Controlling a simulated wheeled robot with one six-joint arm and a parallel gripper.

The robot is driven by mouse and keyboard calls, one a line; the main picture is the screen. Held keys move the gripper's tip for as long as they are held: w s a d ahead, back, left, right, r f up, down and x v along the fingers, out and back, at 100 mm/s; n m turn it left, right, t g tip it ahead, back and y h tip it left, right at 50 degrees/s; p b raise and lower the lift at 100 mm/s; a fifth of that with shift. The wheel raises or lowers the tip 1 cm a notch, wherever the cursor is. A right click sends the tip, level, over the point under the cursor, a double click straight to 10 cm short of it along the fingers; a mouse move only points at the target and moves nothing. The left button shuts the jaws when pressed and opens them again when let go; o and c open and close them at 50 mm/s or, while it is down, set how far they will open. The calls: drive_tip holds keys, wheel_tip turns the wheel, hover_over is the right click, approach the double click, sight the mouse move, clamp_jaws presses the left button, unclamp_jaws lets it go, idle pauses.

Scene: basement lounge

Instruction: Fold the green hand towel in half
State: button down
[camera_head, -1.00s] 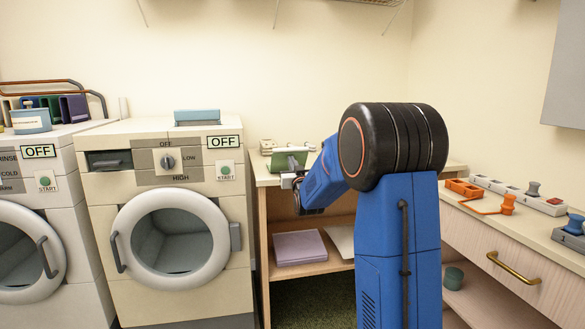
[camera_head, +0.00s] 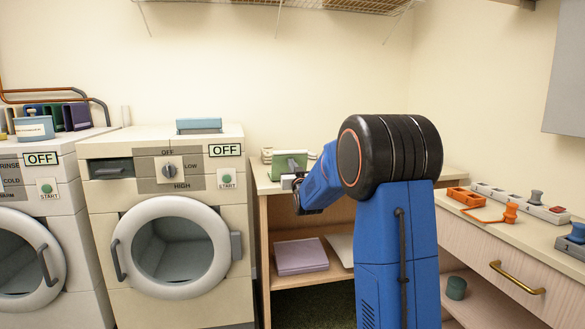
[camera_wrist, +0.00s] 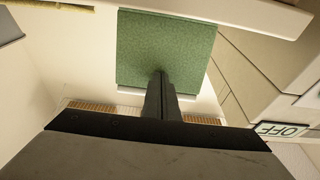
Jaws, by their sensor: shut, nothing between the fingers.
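A green, flat, fabric-like panel, which looks like the hand towel (camera_head: 290,165), stands tilted up at the left end of the counter by the back wall. In the wrist view the towel (camera_wrist: 166,48) is a smooth green rectangle with a pale strip along one edge. My gripper (camera_head: 290,182) is at the front of the towel, low down. In the wrist view my gripper (camera_wrist: 160,82) is shut and its dark fingertips overlap the towel's edge in the picture. Nothing shows between them. I cannot tell whether they touch the towel. My arm hides the counter to the right.
The right counter (camera_head: 470,205) carries an orange tray (camera_head: 470,196) and small fixtures.

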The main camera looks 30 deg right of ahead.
sight(289, 156)
drive_tip(key=shift+r+x, duration=0.15)
drive_tip(key=shift+x, duration=1.35)
drive_tip(key=shift+r+x, duration=0.1)
drive_tip(key=shift+x, duration=1.4)
drive_tip(key=shift+w+d, duration=0.25)
drive_tip(key=shift+w, duration=0.55)
drive_tip(key=shift+w+d, duration=0.2)
drive_tip(key=shift+w, duration=0.55)
drive_tip(key=shift+w+d, duration=0.25)
drive_tip(key=shift+w, duration=0.55)
drive_tip(key=shift+s+a+r, duration=0.3)
drive_tip(key=shift+s+r, duration=0.55)
drive_tip(key=shift+s, duration=0.1)
drive_tip(key=shift+s+a+r, duration=0.25)
drive_tip(key=shift+s+r, duration=0.6)
drive_tip(key=shift+s, duration=0.15)
drive_tip(key=shift+s+a+r, duration=0.3)
drive_tip(key=shift+s+r, duration=0.55)
drive_tip(key=shift+s, duration=0.1)
